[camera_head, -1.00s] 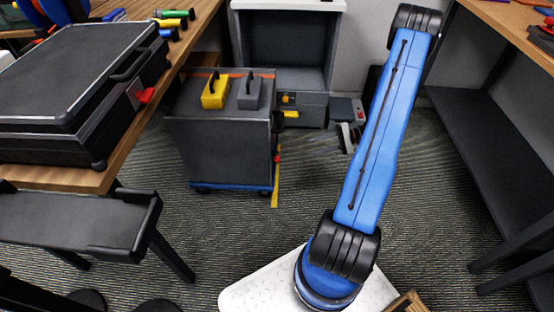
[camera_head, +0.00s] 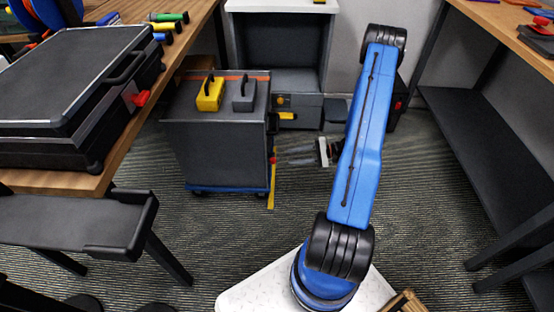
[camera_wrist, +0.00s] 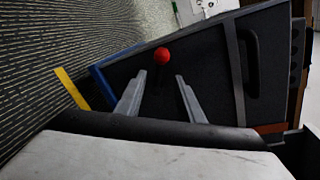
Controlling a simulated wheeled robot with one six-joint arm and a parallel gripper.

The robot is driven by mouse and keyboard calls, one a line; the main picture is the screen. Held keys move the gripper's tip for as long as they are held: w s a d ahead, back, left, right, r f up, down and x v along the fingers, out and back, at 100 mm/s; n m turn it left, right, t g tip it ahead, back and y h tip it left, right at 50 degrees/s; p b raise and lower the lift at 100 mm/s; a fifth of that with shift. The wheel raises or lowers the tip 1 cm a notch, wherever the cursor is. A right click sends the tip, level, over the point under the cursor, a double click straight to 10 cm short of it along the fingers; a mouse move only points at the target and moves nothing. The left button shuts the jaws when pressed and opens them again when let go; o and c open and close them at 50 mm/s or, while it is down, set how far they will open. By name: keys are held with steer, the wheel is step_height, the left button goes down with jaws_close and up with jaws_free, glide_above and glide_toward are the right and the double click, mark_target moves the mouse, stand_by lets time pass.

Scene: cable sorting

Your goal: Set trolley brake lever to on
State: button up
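The dark grey trolley (camera_head: 222,146) stands on the carpet left of my arm, with a blue base edge. Its brake lever (camera_head: 272,158) shows as a small red knob on the trolley's right side. In the wrist view the lever's red ball knob (camera_wrist: 162,56) stands out from the dark trolley side (camera_wrist: 205,75), with a dark stem below it. My gripper (camera_wrist: 160,76) is open and empty, its two grey fingers apart and pointing at the trolley, with the knob in line between them. In the head view my gripper (camera_head: 284,156) is just right of the trolley's side.
A yellow case (camera_head: 210,96) and a grey case (camera_head: 244,96) sit on the trolley top. A yellow floor strip (camera_head: 272,188) runs beside the trolley. A workbench with a large black case (camera_head: 70,90) is at left. A dark shelf (camera_head: 480,150) is at right. Open carpet lies between.

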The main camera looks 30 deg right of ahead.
mark_target(273, 158)
steer(key=x, duration=0.8)
steer(key=shift+a, duration=0.2)
steer(key=shift+w, duration=0.1)
jaws_close()
